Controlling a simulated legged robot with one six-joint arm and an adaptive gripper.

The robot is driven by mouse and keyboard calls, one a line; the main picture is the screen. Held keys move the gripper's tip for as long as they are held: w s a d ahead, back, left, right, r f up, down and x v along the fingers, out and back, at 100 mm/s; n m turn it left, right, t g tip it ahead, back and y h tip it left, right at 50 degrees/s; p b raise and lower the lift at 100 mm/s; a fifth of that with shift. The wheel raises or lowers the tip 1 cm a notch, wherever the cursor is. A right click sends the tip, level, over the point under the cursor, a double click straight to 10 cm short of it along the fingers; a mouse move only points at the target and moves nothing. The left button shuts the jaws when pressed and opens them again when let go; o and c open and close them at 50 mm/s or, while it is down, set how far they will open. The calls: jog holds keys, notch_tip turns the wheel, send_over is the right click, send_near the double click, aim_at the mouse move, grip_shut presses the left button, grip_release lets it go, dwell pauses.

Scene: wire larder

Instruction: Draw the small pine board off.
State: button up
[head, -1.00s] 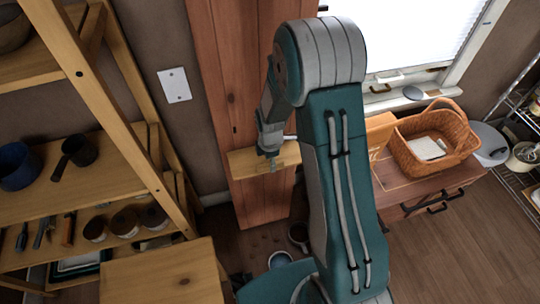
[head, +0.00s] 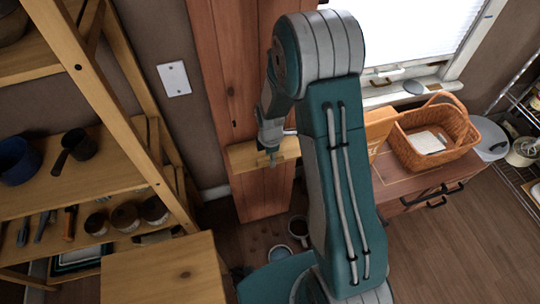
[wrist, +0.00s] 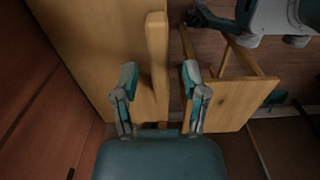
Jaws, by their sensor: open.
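The small pine board (head: 244,158) is a pale plank in front of the tall reddish wooden panel in the head view. In the wrist view, a broad pine surface (wrist: 90,40) fills the upper left, with a raised, lighter strip (wrist: 157,45) along its right side. My gripper (wrist: 160,74) is open, with one finger on each side of the strip's lower part. I cannot tell whether either finger touches it. In the head view my gripper (head: 272,157) is small and overlaps the board; my arm covers the board's right side.
A pine shelf rack (head: 95,185) with pots and jars stands at left. A pine stool top (head: 160,272) is at lower left; it also shows in the wrist view (wrist: 222,104). A wicker basket (head: 465,150) sits on a cabinet at right. Floor is clear at lower right.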

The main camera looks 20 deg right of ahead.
grip_shut()
jog(key=shift+r, duration=0.2)
jog(key=shift+r, duration=0.6)
jog(key=shift+r, duration=2)
